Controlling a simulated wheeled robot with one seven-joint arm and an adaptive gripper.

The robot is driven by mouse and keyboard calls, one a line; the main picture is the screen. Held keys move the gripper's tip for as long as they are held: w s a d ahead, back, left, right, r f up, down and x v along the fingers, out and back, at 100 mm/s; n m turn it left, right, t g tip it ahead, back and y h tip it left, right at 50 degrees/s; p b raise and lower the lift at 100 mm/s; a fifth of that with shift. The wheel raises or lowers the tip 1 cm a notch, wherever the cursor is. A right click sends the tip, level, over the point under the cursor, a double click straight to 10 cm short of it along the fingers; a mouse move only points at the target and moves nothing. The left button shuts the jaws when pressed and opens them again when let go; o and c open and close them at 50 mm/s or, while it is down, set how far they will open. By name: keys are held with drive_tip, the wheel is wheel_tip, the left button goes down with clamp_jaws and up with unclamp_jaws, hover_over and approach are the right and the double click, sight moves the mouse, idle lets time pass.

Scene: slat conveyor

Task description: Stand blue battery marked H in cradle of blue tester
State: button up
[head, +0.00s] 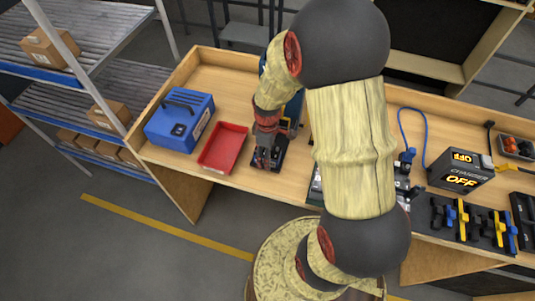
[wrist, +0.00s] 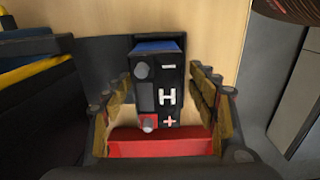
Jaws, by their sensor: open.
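The blue battery marked H (wrist: 168,95) shows in the wrist view, its dark face carrying a white H, plus and minus signs and two round terminals; a blue strip shows at its top edge. My gripper (wrist: 163,82) is open, with one finger on each side of the battery and small gaps visible. In the head view my gripper (head: 265,158) is low over the bench, beside a black base.
A blue box with a handle (head: 180,120) and a red tray (head: 223,148) stand left of my gripper. A charger reading OFF (head: 461,168) and a row of black, yellow and blue items (head: 473,222) are at the right. A slat rack (head: 85,75) is at the far left.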

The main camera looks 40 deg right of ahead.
wheel_tip(320, 180, up, 12)
idle(0.6)
drive_tip(key=shift+m, duration=0.7)
drive_tip(key=s+m, duration=0.2)
drive_tip(key=shift+s+a+f+m+g, duration=0.2)
drive_tip(key=shift+a+m+g, duration=0.1)
drive_tip(key=shift+a, duration=0.1)
drive_tip(key=s+a+r+m+t+b, duration=0.3)
drive_tip(key=s+a+r+t+b, duration=0.3)
drive_tip(key=s+a+r+b, duration=0.3)
drive_tip(key=shift+s+a+r+m, duration=0.3)
drive_tip(key=shift+s+a, duration=0.05)
drive_tip(key=shift+a, duration=0.8)
drive_tip(key=shift+c, duration=0.4)
